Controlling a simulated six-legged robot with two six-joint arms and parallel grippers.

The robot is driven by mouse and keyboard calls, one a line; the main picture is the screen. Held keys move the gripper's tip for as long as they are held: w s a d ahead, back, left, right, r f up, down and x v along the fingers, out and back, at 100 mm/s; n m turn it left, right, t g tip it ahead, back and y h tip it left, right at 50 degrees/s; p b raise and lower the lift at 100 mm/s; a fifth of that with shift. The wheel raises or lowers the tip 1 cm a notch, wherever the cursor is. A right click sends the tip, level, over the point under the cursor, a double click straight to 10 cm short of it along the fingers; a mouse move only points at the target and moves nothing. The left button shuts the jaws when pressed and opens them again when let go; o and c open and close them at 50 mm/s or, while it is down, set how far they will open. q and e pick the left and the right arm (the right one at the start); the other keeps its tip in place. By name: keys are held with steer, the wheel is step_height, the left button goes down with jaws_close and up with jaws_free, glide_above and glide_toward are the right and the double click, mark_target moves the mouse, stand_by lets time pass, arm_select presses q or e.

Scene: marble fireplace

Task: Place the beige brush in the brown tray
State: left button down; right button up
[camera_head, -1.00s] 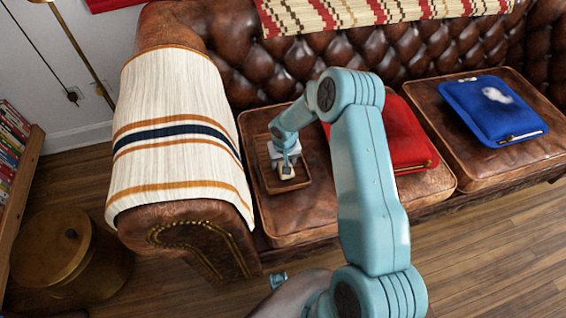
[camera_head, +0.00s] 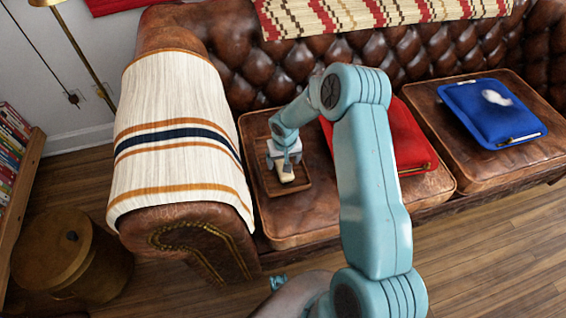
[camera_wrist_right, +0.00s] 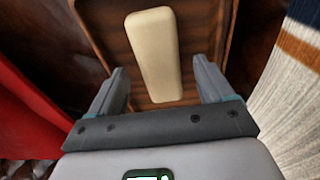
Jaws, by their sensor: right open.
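The beige brush (camera_head: 286,173) lies in the brown tray (camera_head: 270,189) on the left sofa seat. In the right wrist view the brush (camera_wrist_right: 157,58) shows as a plain pale block resting on the wooden floor of the tray (camera_wrist_right: 226,45), apart from its side walls. My right gripper (camera_head: 284,158) is above the tray, close to the brush. In the right wrist view its fingers (camera_wrist_right: 160,82) are spread wide, with a gap on both sides of the brush's near end.
A red cushion (camera_head: 405,140) lies right of the tray, partly behind my right arm. A blue cushion (camera_head: 494,112) with a white patch lies on the right seat. A striped blanket (camera_head: 180,130) covers the sofa arm left of the tray.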

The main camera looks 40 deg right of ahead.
step_height(320, 180, up, 9)
steer(key=s+p, duration=0.1)
steer(key=shift+a, duration=0.3)
steer(key=shift+s, duration=0.1)
stand_by(0.3)
